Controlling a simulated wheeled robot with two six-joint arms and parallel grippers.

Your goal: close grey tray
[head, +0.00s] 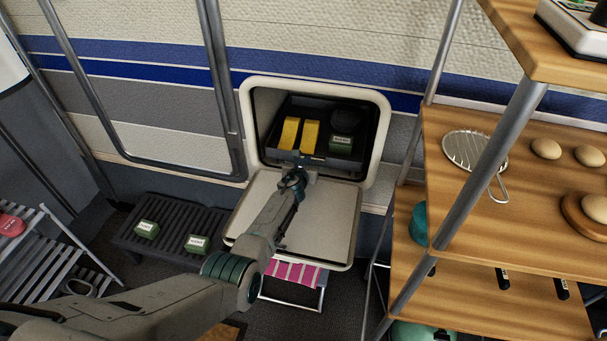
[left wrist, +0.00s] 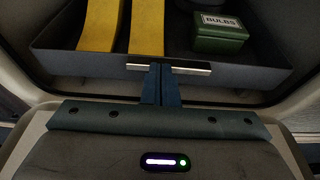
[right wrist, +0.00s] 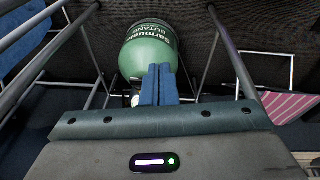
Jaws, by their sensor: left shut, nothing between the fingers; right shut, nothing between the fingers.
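The grey tray (head: 345,166) sits inside the open wall hatch, pulled part way toward its opening. It holds two yellow strips (head: 290,133) and a green box (head: 341,147) marked BULBS in the left wrist view (left wrist: 218,38); a dark round thing is behind the box. My left gripper (head: 302,161) is shut and empty in front of the tray. In the left wrist view its fingertips (left wrist: 161,72) are at the metal handle (left wrist: 190,68) on the tray's front (left wrist: 80,65); contact cannot be told. My right gripper (right wrist: 158,70) is shut and empty, seen only in the right wrist view.
The hatch door (head: 335,215) hangs folded down under my left arm. A slatted dark bench (head: 175,215) with two green boxes stands left. Wooden shelves with metal posts (head: 425,240) stand right. A green butane bottle (right wrist: 148,55) is ahead of my right gripper.

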